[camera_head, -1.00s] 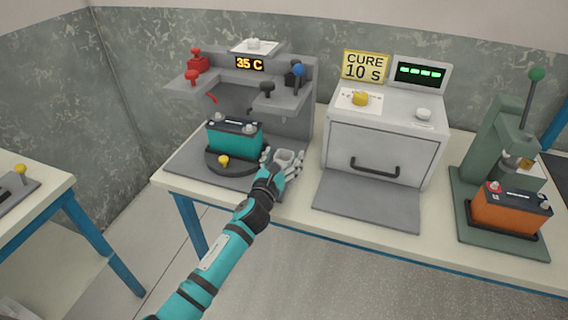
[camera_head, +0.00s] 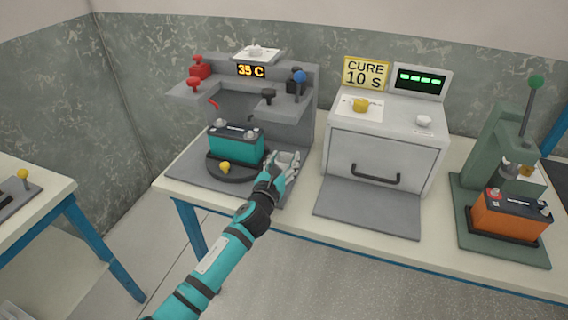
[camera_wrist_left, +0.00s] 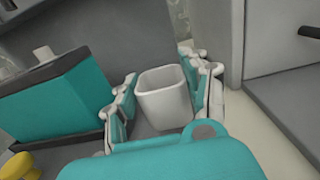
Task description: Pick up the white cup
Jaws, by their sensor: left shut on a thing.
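The white cup (camera_wrist_left: 164,99) stands upright between the fingers of my left gripper (camera_wrist_left: 165,100) in the left wrist view. The fingers are shut on it from both sides. In the head view the left gripper (camera_head: 282,165) is at the right of the teal battery, over the grey base of the station, and only the rim of the cup (camera_head: 284,157) shows between the fingers. I cannot tell whether the cup touches the base. My right gripper is not in view.
A teal battery (camera_head: 235,145) sits on a round dark plate just left of the gripper. A white cure oven (camera_head: 384,150) with a grey mat (camera_head: 368,207) in front stands to the right. An orange battery (camera_head: 511,213) sits in a green press farther right.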

